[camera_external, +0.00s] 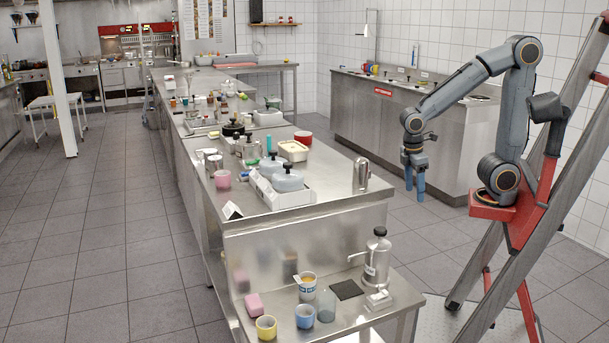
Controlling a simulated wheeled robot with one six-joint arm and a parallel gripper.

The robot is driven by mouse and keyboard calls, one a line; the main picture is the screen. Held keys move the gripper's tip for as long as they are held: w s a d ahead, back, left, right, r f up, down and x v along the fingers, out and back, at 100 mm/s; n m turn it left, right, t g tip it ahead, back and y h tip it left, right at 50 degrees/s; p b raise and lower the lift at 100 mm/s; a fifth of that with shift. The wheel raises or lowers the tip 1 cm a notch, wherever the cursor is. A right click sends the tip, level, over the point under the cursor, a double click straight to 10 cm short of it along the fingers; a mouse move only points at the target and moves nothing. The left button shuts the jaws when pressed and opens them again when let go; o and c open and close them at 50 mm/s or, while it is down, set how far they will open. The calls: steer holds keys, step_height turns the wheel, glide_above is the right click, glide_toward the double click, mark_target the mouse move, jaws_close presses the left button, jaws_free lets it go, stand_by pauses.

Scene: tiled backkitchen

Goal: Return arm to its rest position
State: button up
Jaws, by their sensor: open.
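My gripper (415,183) hangs at the end of my grey-blue arm in the external view. It points down, to the right of the steel worktable and clear of it. Its jaws are open and nothing shows between them. My arm reaches left from its red mount, with the elbow raised high and the forearm sloping down to the wrist. The gripper touches nothing that I can see.
The steel worktable (330,205) holds a metal dispenser (361,174), a white tray with bottles (282,190) and a pink cup (222,179). Its lower shelf (350,318) bears a metal canister (377,258) and several cups. A steel counter (400,115) stands behind. Tiled floor (415,215) is free below the gripper.

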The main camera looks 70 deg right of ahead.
step_height(320, 180, down, 9)
steer(key=d+m+t+y+b, duration=0.1)
steer(key=m+y+b, duration=0.1)
steer(key=m+b, duration=0.25)
steer(key=d+r+m+p, duration=0.2)
steer(key=d+r+p, duration=0.5)
steer(key=p, duration=0.6)
steer(key=shift+s+h, duration=0.15)
steer(key=shift+h, duration=0.25)
